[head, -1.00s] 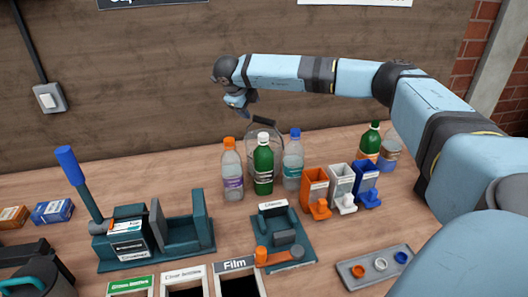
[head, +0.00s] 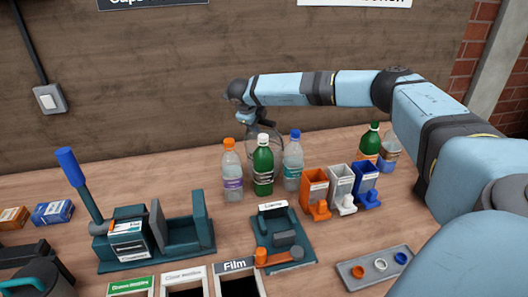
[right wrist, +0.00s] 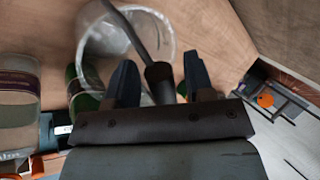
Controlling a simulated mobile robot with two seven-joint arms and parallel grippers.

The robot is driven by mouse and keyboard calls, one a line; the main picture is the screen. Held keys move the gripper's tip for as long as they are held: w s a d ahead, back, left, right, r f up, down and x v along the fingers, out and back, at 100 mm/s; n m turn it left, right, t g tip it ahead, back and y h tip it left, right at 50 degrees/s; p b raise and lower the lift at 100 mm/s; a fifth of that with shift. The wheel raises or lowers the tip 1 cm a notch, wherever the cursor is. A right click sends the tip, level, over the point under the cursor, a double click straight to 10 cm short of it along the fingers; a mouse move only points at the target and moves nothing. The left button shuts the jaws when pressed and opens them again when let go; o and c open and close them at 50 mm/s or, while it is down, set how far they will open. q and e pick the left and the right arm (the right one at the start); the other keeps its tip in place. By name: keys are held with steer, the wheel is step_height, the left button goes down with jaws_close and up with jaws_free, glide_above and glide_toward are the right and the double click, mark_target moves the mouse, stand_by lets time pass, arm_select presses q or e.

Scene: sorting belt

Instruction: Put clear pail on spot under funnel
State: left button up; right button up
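The clear pail (head: 278,143) stands at the back of the table, partly hidden behind the green-bodied bottle and its neighbours. In the right wrist view its round clear body (right wrist: 97,45) shows, with a dark handle bar ending in a thick grip (right wrist: 158,80). My right gripper (head: 248,121) is low over the pail's handle. In the right wrist view the gripper (right wrist: 160,80) is open, with a finger on each side of the handle grip and gaps visible. The funnel and the spot under it are not recognisable in these views.
An orange-capped bottle (head: 232,172), a green bottle (head: 263,172) and a blue-capped bottle (head: 293,165) stand close in front of the pail. Small orange, white and blue bins (head: 341,188) stand to their right. A teal lever press (head: 180,235) is at front left.

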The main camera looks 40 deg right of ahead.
jaws_close()
steer(key=shift+r, duration=0.1)
